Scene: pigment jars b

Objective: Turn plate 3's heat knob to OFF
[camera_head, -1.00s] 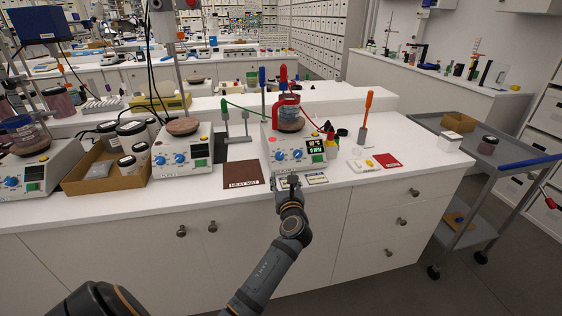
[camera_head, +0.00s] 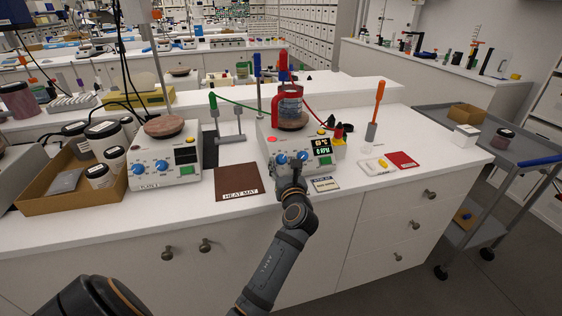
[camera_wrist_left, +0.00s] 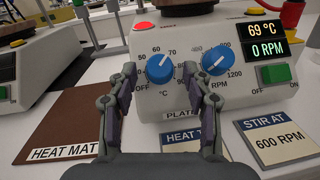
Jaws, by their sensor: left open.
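The hot plate (camera_head: 296,148) stands on the bench; its label reads "PLATE" and the number is hidden by my gripper. Its display (camera_wrist_left: 265,38) reads 69 °C and 0 RPM. The blue heat knob (camera_wrist_left: 160,69) is at left on its front, its white mark pointing up and right, around 60 to 70; OFF is at the scale's lower left. The knob also shows in the head view (camera_head: 281,158). My left gripper (camera_wrist_left: 161,76) is open, its fingers on either side of the heat knob in the wrist view; contact cannot be told. My right gripper is not in view.
The blue RPM knob (camera_wrist_left: 216,61) is close right of the right finger. A green switch (camera_wrist_left: 275,74) is farther right. A glass jar (camera_head: 290,103) stands on the plate. A brown heat mat (camera_head: 237,184) and cards (camera_head: 325,184) lie nearby. Another hot plate (camera_head: 165,165) is left.

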